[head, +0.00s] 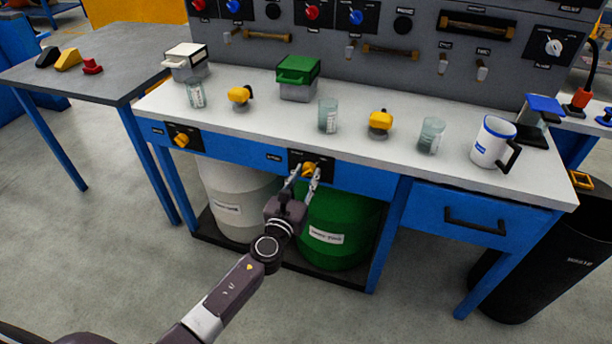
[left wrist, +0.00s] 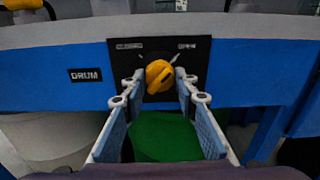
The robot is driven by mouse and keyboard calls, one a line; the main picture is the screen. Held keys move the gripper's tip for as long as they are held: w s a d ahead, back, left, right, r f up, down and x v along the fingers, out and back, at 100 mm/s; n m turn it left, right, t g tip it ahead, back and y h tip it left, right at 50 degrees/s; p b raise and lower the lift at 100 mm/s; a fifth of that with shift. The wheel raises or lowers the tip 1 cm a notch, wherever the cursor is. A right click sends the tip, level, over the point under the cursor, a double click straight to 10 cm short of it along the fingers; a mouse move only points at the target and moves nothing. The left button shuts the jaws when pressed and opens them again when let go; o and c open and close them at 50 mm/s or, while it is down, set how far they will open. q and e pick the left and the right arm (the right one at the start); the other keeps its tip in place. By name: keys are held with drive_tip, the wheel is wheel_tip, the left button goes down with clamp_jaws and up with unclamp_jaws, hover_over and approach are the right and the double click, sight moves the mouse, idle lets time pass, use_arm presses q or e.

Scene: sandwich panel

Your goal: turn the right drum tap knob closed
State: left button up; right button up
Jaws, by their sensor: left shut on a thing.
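The right drum tap knob (head: 309,167) is yellow, on a black plate on the blue front rail above the green drum (head: 338,226). In the left wrist view the knob (left wrist: 159,74) stands tilted, its top leaning right. My left gripper (head: 306,175) reaches it from the front. In the left wrist view its fingers (left wrist: 158,82) lie on either side of the knob and are shut on it. The plate's small labels are too blurred to read. My right gripper is out of view.
Another yellow knob (head: 181,140) sits on the rail to the left, above a white drum (head: 238,203). The worktop (head: 350,155) carries glasses, boxes, yellow-topped taps and a mug (head: 492,142). A drawer handle (head: 476,224) juts out at right. The floor in front is clear.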

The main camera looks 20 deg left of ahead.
use_arm(q)
drive_tip(key=n+b, duration=0.1)
drive_tip(key=n, duration=0.4)
drive_tip(key=shift+f+b, duration=0.1)
drive_tip(key=shift+b, duration=0.2)
drive_tip(key=n+b, duration=0.1)
drive_tip(key=n, duration=0.8)
drive_tip(key=shift+d, duration=0.1)
drive_tip(key=shift+n, duration=1.8)
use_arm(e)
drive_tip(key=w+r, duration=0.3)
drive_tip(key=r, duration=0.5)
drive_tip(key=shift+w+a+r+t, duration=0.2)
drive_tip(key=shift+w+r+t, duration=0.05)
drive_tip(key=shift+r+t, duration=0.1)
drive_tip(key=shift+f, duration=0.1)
